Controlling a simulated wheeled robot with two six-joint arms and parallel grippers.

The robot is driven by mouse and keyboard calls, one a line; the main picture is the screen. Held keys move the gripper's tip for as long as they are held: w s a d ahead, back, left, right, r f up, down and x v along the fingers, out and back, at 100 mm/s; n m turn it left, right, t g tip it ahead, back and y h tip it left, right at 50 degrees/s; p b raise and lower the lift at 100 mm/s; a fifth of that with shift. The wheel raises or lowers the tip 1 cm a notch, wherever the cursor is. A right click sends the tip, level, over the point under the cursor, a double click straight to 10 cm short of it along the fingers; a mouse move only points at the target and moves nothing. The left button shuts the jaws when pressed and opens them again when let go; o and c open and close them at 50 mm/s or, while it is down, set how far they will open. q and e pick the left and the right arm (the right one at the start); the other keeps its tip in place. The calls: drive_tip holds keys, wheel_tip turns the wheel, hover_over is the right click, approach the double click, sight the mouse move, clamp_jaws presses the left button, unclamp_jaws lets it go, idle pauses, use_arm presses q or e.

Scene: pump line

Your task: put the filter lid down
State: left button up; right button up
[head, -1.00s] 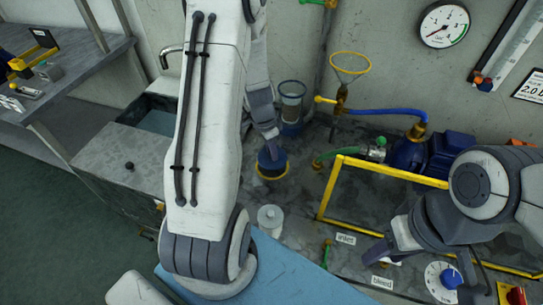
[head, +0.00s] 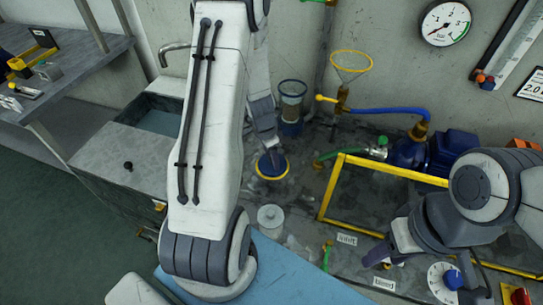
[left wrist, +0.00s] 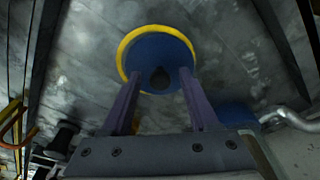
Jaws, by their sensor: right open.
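The filter lid (head: 272,168) is a blue disc with a yellow rim and a dark knob. It lies on the grey bench top in the head view. In the left wrist view the lid (left wrist: 170,52) shows below the fingers with its knob between the fingertips. My left gripper (left wrist: 160,76) is open, with a gap on each side of the knob. In the head view my left gripper (head: 267,147) is just above the lid. The filter housing (head: 291,105), clear with a blue base, stands behind it without a lid. My right gripper (head: 378,258) is open and empty near the bench front.
A pale lidded jar (head: 270,219) stands in front of the lid. A yellow frame (head: 331,186) and a blue pump (head: 408,152) are to the right. A yellow-rimmed funnel (head: 351,63) stands behind. A sink (head: 160,121) is at the left.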

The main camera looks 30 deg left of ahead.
sight(266, 166)
use_arm(q)
drive_tip(key=shift+r, duration=0.15)
drive_tip(key=shift+r+p, duration=0.25)
drive_tip(key=shift+p, duration=0.1)
wheel_tip(266, 166, up, 11)
drive_tip(key=s+p, duration=0.1)
drive_tip(key=shift+s+a+r+p, duration=0.2)
drive_tip(key=shift+s+a+p, duration=0.1)
drive_tip(key=shift+a, duration=0.15)
